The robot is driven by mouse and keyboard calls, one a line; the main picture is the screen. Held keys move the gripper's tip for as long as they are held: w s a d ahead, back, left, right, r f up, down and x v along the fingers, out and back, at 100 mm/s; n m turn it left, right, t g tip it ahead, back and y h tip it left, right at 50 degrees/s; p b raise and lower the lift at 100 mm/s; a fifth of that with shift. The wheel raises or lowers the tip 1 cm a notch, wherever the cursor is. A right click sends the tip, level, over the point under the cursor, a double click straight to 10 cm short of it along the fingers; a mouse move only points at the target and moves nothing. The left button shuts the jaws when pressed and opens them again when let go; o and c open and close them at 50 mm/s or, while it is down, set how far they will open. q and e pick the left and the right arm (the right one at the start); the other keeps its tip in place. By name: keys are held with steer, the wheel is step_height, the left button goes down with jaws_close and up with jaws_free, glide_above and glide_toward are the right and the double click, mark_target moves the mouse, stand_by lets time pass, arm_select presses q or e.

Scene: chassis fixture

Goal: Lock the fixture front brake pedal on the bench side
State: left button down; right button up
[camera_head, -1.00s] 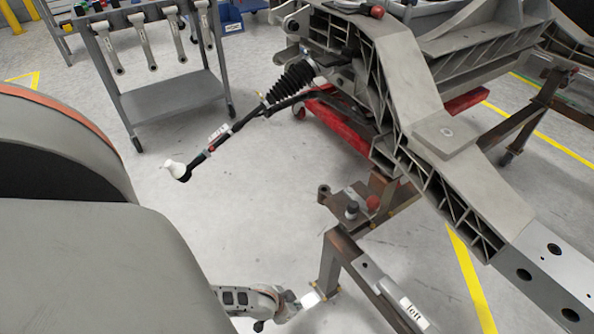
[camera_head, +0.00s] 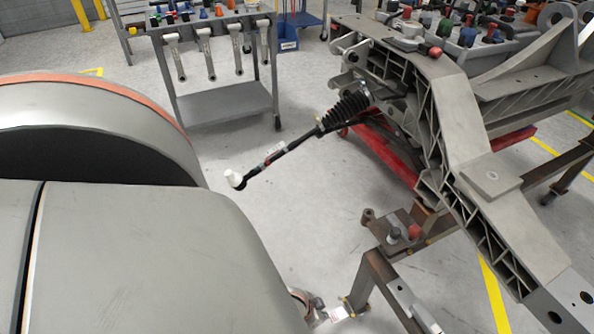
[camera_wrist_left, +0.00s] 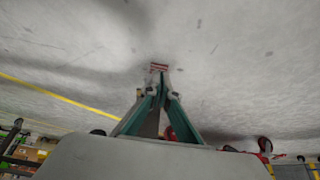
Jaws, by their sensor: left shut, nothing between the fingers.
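The chassis fixture (camera_head: 381,272) is a rusty brown steel frame under the grey chassis. Its leg goes down to a foot near the bottom of the head view, where small yellowish parts show. I cannot clearly make out the front brake pedal. My left gripper (camera_head: 338,313) is low by this foot, mostly hidden behind a large grey body part of mine. I cannot tell whether it touches the foot. In the left wrist view, the left gripper (camera_wrist_left: 158,90) has its fingers together, with nothing between them. A small red and white strip (camera_wrist_left: 159,67) shows just beyond the tips. My right gripper is not in view.
The grey chassis (camera_head: 470,120) takes up the right side, with a black steering rod (camera_head: 285,147) sticking out to the left. A grey cart (camera_head: 225,100) with hanging metal arms stands at the back left. The concrete floor between is clear.

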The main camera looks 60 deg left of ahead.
arm_select(q)
steer(key=s+r+p, duration=0.3)
steer(key=s+r, duration=0.1)
steer(key=s, duration=0.3)
steer(key=shift+a+r, duration=0.3)
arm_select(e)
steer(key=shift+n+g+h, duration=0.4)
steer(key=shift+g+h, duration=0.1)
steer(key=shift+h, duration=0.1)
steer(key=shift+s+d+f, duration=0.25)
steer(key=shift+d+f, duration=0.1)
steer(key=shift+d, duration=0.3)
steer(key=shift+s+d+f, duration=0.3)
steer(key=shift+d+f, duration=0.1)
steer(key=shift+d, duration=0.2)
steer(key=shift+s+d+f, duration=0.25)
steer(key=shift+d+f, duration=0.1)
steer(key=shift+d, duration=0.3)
